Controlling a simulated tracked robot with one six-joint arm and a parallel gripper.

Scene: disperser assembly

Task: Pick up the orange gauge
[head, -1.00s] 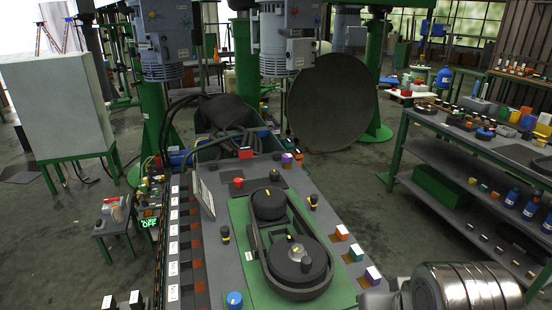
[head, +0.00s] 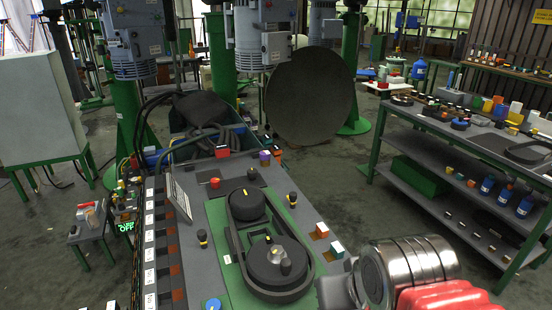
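I cannot pick out a gauge for certain. An orange-topped block (head: 321,230) sits on the right edge of the grey machine deck, behind a teal-topped block. Small orange pieces also lie on the right bench, among them one on its lower shelf (head: 471,184). They are too small to identify. A silver cylindrical part of my arm and a red ribbed part fill the lower right. No gripper fingertips can be made out, and nothing is seen held.
The grey deck (head: 180,268) carries two black pulleys with a belt (head: 275,262) on a green plate. The right bench (head: 450,135) holds many small items. A large dark disc (head: 310,95) stands behind the deck. Floor between deck and bench (head: 390,215) is clear.

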